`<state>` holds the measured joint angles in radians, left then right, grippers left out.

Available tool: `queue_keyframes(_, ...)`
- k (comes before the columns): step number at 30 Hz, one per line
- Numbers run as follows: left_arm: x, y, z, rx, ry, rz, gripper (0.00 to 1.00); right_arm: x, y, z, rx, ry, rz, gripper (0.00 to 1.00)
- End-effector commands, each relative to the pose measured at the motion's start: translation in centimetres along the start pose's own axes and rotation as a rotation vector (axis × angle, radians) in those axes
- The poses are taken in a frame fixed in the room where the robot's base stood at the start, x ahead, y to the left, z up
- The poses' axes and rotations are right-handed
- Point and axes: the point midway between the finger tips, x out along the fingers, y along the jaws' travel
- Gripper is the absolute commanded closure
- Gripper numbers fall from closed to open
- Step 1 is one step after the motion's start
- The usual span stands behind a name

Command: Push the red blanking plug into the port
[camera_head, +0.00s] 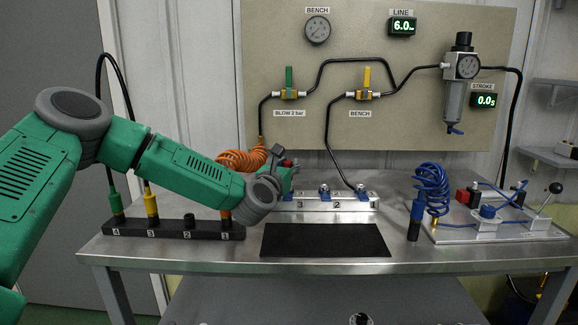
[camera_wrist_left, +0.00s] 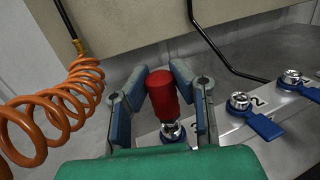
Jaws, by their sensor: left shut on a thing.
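The red blanking plug (camera_wrist_left: 161,92) is held between the two fingers of my left gripper (camera_wrist_left: 158,98); a bit of the plug (camera_head: 287,162) also shows in the head view. In the wrist view, its lower end lies at or just above a silver port fitting (camera_wrist_left: 173,131). I cannot tell whether they touch. The fitting sits on the metal manifold (camera_head: 330,204), marked 3 and 2 in the head view. My right gripper is not in view.
Other silver fittings with blue tabs (camera_wrist_left: 240,101) line the manifold to the right. An orange coiled hose (camera_head: 242,159) hangs close to my left gripper. A black numbered rack (camera_head: 170,231) and a dark mat (camera_head: 325,240) lie in front. A blue-hosed fixture (camera_head: 490,225) stands right.

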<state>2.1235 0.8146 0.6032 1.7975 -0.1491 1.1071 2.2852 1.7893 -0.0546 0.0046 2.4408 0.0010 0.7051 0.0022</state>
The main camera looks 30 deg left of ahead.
Motion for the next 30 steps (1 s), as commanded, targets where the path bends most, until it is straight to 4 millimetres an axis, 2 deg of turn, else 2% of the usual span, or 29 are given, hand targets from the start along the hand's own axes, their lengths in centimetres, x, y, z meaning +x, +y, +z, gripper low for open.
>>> queue_keyframes(22,-0.1,-0.1,-1.9,0.001,0.002,-0.001,1.0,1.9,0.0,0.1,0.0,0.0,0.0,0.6)
queue_keyframes(23,-0.1,-0.1,-1.9,0.001,0.002,-0.001,0.79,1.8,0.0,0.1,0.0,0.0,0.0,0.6)
queue_keyframes(24,-0.1,-0.1,-1.8,0.001,0.002,-0.001,0.64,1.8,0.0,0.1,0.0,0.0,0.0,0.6)
queue_keyframes(25,-0.1,-0.1,-1.8,0.001,0.002,-0.001,0.58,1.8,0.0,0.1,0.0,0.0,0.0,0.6)
queue_keyframes(30,-0.1,-0.1,-1.7,0.001,0.0,-0.001,0.58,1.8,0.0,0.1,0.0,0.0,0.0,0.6)
